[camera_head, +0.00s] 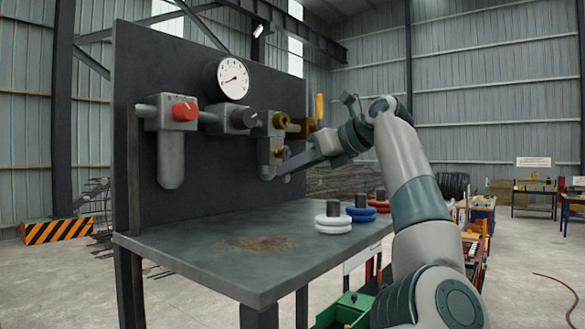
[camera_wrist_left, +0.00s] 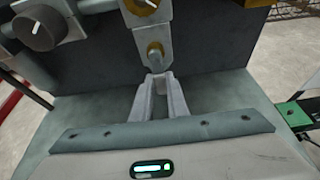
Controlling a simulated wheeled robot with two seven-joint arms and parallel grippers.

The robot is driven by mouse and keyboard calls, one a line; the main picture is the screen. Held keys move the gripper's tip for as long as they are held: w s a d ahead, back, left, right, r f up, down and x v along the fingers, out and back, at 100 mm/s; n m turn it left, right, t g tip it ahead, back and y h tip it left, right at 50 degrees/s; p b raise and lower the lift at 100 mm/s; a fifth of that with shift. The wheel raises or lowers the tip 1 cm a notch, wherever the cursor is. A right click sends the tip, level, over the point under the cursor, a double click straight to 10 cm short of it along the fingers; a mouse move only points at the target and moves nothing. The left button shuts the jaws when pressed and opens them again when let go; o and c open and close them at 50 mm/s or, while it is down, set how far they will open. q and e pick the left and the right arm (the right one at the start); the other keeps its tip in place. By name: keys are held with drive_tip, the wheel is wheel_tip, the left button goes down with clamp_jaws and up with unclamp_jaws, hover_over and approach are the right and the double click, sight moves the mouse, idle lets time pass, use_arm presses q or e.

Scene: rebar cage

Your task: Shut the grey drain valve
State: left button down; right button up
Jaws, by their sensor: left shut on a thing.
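The grey drain valve (camera_head: 277,153) hangs low on the pipe run on the dark panel, with a small brass hub and a grey lever pointing down. It also shows in the left wrist view (camera_wrist_left: 155,50), at the top middle. My left gripper (camera_head: 272,174) reaches in from the right, and its fingers are closed at the lower end of the lever. In the left wrist view the two fingertips (camera_wrist_left: 158,77) meet at that lever end and hide its tip. My right gripper is not in view.
A red-knobbed unit (camera_head: 185,111), a dark-knobbed unit (camera_head: 243,118) and a pressure gauge (camera_head: 233,78) sit left of the valve. A yellow-handled valve (camera_head: 319,107) is to the right. White rings (camera_head: 333,224) and blue rings stand on the bench (camera_head: 190,248), whose front left is clear.

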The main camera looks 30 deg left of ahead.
use_arm(q)
drive_tip(key=shift+r, duration=0.15)
drive_tip(key=s+r+m+g+y+p, duration=0.1)
drive_tip(key=m+g, duration=0.1)
drive_tip(key=m, duration=0.2)
drive_tip(key=s+r+m+g+y+p, duration=0.1)
drive_tip(key=m+g+p, duration=0.1)
drive_tip(key=m, duration=0.2)
drive_tip(key=s+r+m+g+y+p, duration=0.1)
drive_tip(key=m+g, duration=0.1)
drive_tip(key=m, duration=0.3)
drive_tip(key=shift+a+g+y, duration=0.1)
drive_tip(key=shift+g+y, duration=0.2)
idle(0.5)
drive_tip(key=shift+r, duration=0.1)
drive_tip(key=c, duration=1.7)
unclamp_jaws()
